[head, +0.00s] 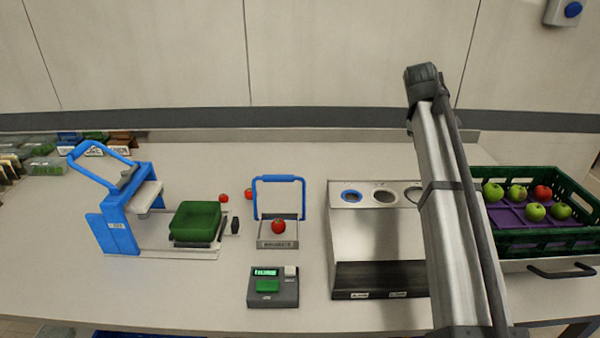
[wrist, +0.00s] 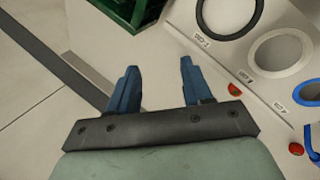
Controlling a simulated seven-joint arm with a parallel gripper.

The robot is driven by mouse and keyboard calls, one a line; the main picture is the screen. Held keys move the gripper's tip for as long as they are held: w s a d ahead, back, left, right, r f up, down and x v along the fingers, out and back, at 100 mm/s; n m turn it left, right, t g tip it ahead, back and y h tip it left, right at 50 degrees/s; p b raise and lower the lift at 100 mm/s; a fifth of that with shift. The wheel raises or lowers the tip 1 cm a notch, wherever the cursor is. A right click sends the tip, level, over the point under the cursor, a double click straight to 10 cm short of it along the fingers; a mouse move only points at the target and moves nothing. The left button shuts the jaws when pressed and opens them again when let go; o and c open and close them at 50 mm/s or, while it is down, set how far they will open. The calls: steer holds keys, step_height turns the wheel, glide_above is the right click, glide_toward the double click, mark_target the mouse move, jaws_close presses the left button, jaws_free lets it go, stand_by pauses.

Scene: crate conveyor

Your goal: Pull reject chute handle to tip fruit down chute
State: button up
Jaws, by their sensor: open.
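A blue U-shaped handle (head: 279,180) stands upright at the back of a small grey tray (head: 277,244) in the middle of the table. A red fruit (head: 278,227) sits in the tray. My gripper (wrist: 158,82) is open and empty in the wrist view, with its two dark blue fingers apart. It is in the air, away from the handle. In the head view my arm rises on the right, and I cannot make out the fingers there. A blue piece at the wrist view's right edge is cut off; I cannot tell if it is the handle.
A metal sizing box (head: 345,235) with ringed holes stands right of the tray. A green crate (head: 545,244) of apples is at far right. A blue press (head: 120,220), a green punnet (head: 195,222), a scale (head: 273,290) and two loose red fruits (head: 223,198) are nearby.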

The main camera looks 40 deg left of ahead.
steer(key=s+a+r+n+g+y, duration=0.15)
steer(key=s+a+n, duration=0.35)
steer(key=s+a, duration=1.05)
steer(key=n+g+y, duration=0.1)
steer(key=n+g, duration=0.1)
steer(key=n, duration=0.3)
glide_toward(278, 175)
steer(key=x, duration=0.8)
steer(key=shift+w+f, duration=0.1)
steer(key=shift+f, duration=0.3)
jaws_close()
